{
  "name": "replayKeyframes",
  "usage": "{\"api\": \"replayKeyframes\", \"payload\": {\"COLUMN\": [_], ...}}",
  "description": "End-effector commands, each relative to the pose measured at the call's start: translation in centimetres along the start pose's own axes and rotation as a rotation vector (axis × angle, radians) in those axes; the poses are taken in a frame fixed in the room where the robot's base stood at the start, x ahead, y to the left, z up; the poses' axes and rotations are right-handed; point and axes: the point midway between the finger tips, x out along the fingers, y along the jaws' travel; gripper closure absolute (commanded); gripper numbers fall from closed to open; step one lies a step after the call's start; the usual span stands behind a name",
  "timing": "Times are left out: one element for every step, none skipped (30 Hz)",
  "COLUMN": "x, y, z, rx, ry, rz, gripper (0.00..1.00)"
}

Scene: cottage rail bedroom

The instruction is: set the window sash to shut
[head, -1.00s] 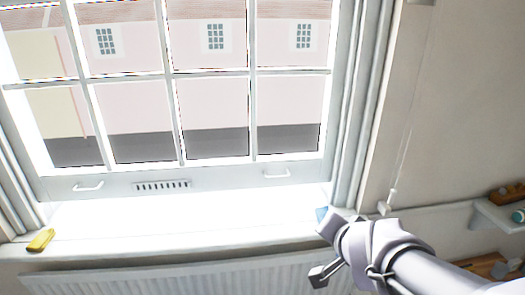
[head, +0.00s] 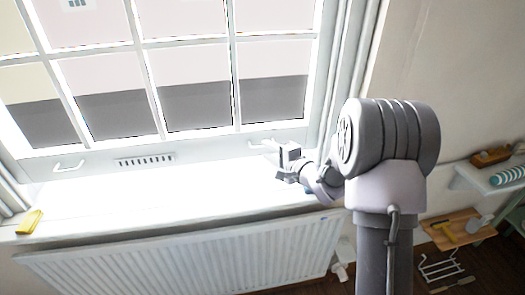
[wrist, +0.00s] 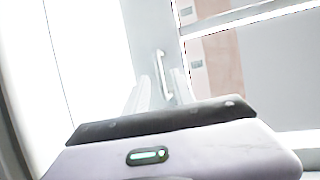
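The white window sash (head: 85,160) fills the upper left of the head view, with a grid of panes, a slotted vent and two lift handles on its bottom rail. The left handle (head: 69,167) is clear. The right handle (head: 262,144) is just left of my gripper (head: 281,162), which is above the sill and close to the rail. A bright white band lies below the rail; I cannot tell how much is open gap. In the wrist view, the handle (wrist: 162,74) shows ahead between my two pale, parted fingers (wrist: 158,96). They appear apart from it and empty.
A yellow object (head: 30,221) lies at the left of the white sill (head: 130,215). A small blue thing (head: 308,190) is partly hidden by my arm. A radiator (head: 190,255) is below. A shelf (head: 480,178) and wooden board (head: 450,230) are at right.

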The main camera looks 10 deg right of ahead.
Motion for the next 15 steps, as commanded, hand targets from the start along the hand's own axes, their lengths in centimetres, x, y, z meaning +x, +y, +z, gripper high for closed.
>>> {"api": "replayKeyframes", "payload": {"x": [1.1, 1.6, 2.2, 2.6, 3.0, 3.3, 3.6, 3.7, 3.9, 4.0, 4.0, 4.1, 4.1, 4.1, 4.1], "y": [0.2, 0.2, 0.2, 0.2, 0.1, 0.1, 0.1, 0.0, 0.0, 0.0, 0.0, -0.1, -0.1, -0.1, -0.1], "z": [0.0, 0.1, 0.0, 0.0, 0.0, 0.0, 0.0, 0.0, 0.0, 0.0, 0.0, 0.0, 0.0, 0.0, 0.0], "rx": [0.000, 0.000, 0.000, 0.001, 0.000, 0.001, 0.001, 0.001, 0.001, 0.001, 0.001, 0.001, 0.001, 0.001, 0.001], "ry": [-0.001, -0.002, -0.001, 0.000, 0.000, 0.000, 0.000, 0.001, 0.000, 0.000, 0.001, 0.001, 0.001, 0.001, 0.001], "rz": [0.000, -0.001, 0.000, 0.000, 0.000, 0.000, 0.000, 0.000, 0.000, 0.000, 0.000, 0.000, 0.000, 0.000, 0.000], "gripper": [0.70, 0.70, 0.70, 0.70, 0.70, 0.70, 0.70, 0.70, 0.70, 0.70, 0.70, 0.70, 0.70, 0.70, 0.70]}}
